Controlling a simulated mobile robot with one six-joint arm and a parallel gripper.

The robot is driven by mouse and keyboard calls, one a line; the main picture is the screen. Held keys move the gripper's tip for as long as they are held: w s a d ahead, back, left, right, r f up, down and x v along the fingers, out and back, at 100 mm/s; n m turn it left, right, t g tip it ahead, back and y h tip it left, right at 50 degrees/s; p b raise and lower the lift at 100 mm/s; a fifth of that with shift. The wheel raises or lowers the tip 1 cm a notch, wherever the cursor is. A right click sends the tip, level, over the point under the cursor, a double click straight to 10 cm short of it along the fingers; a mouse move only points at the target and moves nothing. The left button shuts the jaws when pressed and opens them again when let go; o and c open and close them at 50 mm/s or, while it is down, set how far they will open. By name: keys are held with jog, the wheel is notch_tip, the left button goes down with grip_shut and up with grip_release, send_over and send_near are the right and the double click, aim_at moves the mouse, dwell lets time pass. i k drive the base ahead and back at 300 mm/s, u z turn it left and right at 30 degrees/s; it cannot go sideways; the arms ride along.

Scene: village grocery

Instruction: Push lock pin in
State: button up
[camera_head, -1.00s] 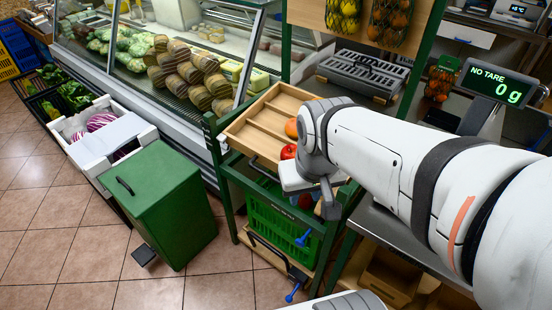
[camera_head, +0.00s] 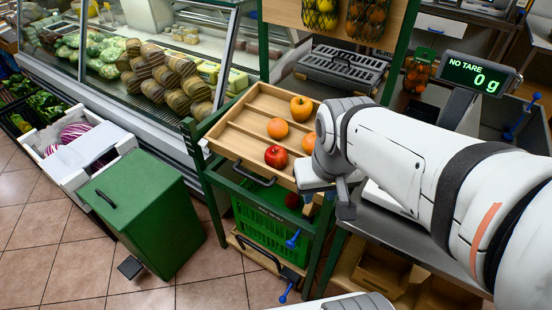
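Small blue-handled parts, which may be lock pins, show on the green rack: one (camera_head: 292,240) in front of the green crate and one (camera_head: 284,292) low at the bottom shelf. Another blue part (camera_head: 510,130) is at the far right beside the scale. I cannot tell how far any of them is pushed in. My gripper (camera_head: 328,204) points down at the right front corner of the wooden tray, above and right of the rack's blue parts and apart from them. Its fingers are partly hidden by its own body, and I see nothing held.
A green bin (camera_head: 150,215) with a pedal stands left. The scale display (camera_head: 478,76) reads 0 g. Tiled floor (camera_head: 215,292) is free in front.

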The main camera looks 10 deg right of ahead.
aim_at(290, 244)
jog(key=u, duration=0.15)
jog(key=k, duration=1.45)
jog(key=z, duration=0.25)
jog(key=i, duration=1)
jog(key=z, duration=0.05)
